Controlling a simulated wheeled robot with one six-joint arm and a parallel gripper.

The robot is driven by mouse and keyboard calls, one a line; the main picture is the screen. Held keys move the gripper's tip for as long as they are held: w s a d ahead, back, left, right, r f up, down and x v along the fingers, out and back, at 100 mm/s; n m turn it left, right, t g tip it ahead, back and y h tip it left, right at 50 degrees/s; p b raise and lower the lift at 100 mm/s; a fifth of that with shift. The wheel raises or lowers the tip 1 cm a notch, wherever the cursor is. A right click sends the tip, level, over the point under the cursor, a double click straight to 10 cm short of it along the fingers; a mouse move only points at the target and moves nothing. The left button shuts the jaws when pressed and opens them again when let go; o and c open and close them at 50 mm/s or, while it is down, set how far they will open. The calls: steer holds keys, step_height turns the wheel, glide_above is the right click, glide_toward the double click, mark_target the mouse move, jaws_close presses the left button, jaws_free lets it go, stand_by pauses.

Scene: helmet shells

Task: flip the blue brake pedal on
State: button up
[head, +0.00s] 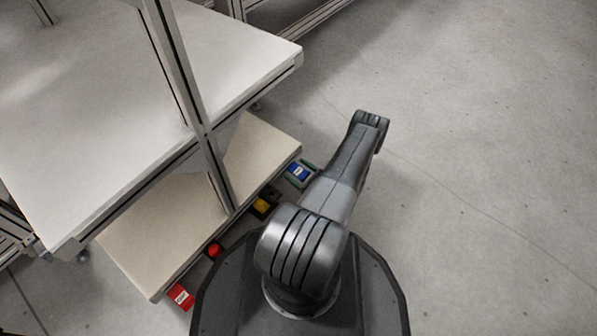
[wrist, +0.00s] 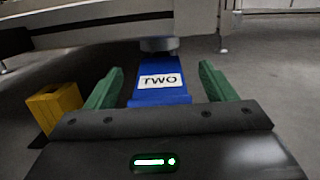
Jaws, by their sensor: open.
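The blue brake pedal (wrist: 160,94) has a white label reading "TWO" and sits in the middle of the wrist view. In the head view the blue pedal (head: 298,171) lies at the right end of the row along the lower shelf's edge. My gripper (wrist: 161,72) is open, with one green finger on each side of the pedal. The fingers seem apart from it, with a gap on both sides. In the head view, green strips of my gripper (head: 301,173) flank the pedal. My arm hides part of that area. I cannot tell whether the pedal is on or off.
A yellow block (wrist: 55,106) is just left of my gripper; it also shows in the head view (head: 262,205). A red round button (head: 214,249) and a red labelled piece (head: 180,296) lie farther along the shelf (head: 262,155). A frame post (head: 180,65) rises nearby. Floor at right is clear.

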steer(key=v, duration=1.4)
step_height(320, 180, up, 2)
steer(key=g+h+p, duration=0.1)
steer(key=p, duration=0.2)
steer(key=shift+r, duration=0.15)
steer(key=shift+w+a, duration=0.15)
steer(key=shift+a, duration=0.05)
steer(key=b+x, duration=0.3)
steer(key=x, duration=1)
steer(key=shift+w+a+f, duration=0.1)
steer(key=shift+w+f, duration=0.05)
steer(key=shift+f, duration=0.15)
steer(key=c, duration=1.3)
steer(key=shift+c, duration=0.2)
